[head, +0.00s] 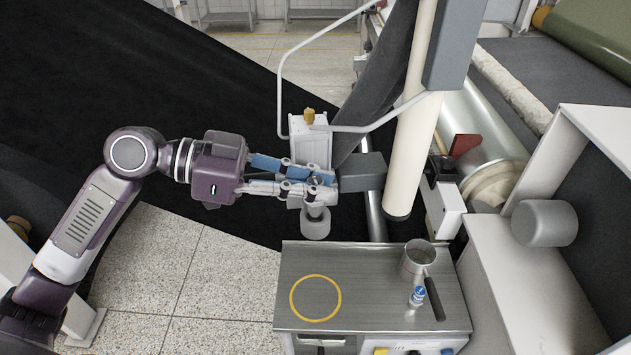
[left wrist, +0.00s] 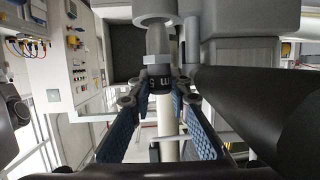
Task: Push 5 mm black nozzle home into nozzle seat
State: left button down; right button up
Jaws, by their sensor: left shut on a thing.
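The 5 mm black nozzle (left wrist: 160,85) shows in the left wrist view as a dark ring with pale lettering. My left gripper (left wrist: 160,101) is shut on it, with blue-padded fingers on both sides. In the head view my left gripper (head: 318,185) reaches in from the left and its fingers mostly hide the nozzle. A grey stepped cylindrical part (left wrist: 157,43) lines up with the nozzle and appears to meet it. In the head view a wider grey cylinder (head: 315,222) hangs below the fingers. I cannot tell which part is the nozzle seat, or any gap.
A grey block (head: 360,172) and a cream post (head: 412,130) stand just right of the gripper. A metal worktop (head: 375,312) in front carries a yellow ring (head: 315,297), a handled metal cup (head: 418,258) and a small blue-labelled bottle (head: 417,297). Black sheet (head: 200,80) spreads behind.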

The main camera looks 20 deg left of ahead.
jog(key=shift+f, duration=0.25)
dwell(0.3)
jog(key=shift+r, duration=0.15)
jog(key=shift+d+f+b, duration=0.1)
jog(key=shift+f+b, duration=0.5)
dwell(2.1)
jog(key=shift+r, duration=0.3)
jog(key=shift+f+b, duration=0.5)
jog(key=shift+f, duration=0.3)
dwell(1.7)
jog(key=shift+r, duration=0.15)
jog(key=shift+r+p, duration=0.25)
jog(key=shift+p, duration=0.15)
